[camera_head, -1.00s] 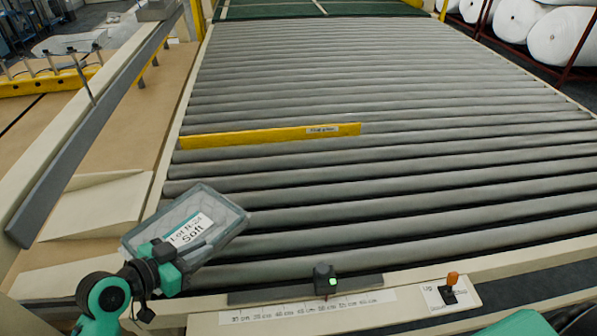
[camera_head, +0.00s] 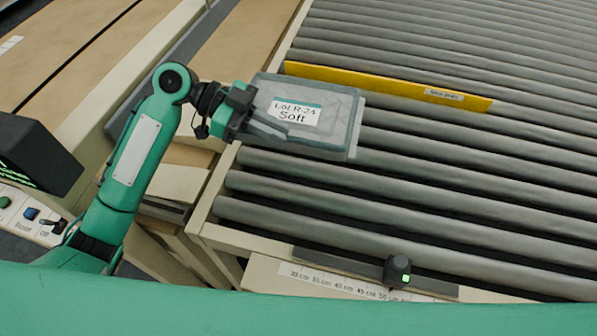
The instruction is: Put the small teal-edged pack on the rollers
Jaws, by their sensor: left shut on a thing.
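The small pack (camera_head: 335,112) is a translucent grey, flat block with a white, teal-striped label reading "Lot R-24 Soft". My left gripper (camera_head: 250,126) is shut on its left end, and the arm comes in from the left. The pack shows over the left edge of the grey rollers (camera_head: 430,195), just in front of the yellow bar (camera_head: 390,87). I cannot tell whether its underside touches the rollers. My right gripper is not in view.
A black block with a green light (camera_head: 397,271) stands on the front rail beside a centimetre scale (camera_head: 335,281). A dark control box (camera_head: 38,155) with switches is at the left. The rollers right of the pack are clear.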

